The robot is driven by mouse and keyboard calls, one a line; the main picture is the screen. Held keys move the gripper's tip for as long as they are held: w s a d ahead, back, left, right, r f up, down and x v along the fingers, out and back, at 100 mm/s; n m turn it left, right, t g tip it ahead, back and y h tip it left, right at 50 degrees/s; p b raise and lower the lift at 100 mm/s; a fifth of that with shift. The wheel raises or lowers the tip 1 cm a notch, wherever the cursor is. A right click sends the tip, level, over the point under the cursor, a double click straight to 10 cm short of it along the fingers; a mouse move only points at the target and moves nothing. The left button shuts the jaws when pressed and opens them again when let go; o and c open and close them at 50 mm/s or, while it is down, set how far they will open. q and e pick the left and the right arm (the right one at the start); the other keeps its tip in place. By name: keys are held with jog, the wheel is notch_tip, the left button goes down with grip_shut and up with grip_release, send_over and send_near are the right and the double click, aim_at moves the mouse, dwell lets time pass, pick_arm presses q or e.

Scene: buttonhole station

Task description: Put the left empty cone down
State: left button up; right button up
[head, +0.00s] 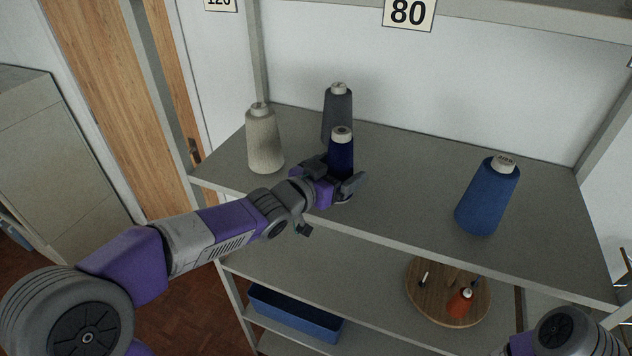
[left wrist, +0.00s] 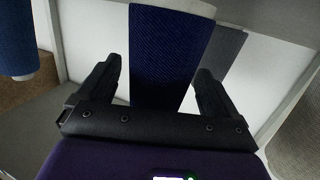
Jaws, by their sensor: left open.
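A dark navy cone of thread (head: 341,151) with a pale top stands upright near the front edge of the upper shelf (head: 400,210). My left gripper (head: 344,183) is at its lower part, open, with one finger on each side. In the left wrist view, which looks upside down, the navy cone (left wrist: 165,55) sits between the open fingers (left wrist: 158,88); both fingers look apart from it, though contact is hard to judge. I see no bare cone without thread. Of my right arm only a part shows at the lower right; its gripper is out of view.
A grey cone (head: 337,108) stands close behind the navy one, a beige cone (head: 264,140) to the left, a blue cone (head: 488,196) to the right. The lower shelf holds a round wooden board (head: 425,297) with an orange cone (head: 460,303). A blue bin (head: 295,317) sits below.

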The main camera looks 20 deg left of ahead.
pick_arm(q)
jog(key=p+v, duration=0.1)
jog(key=v, duration=0.9)
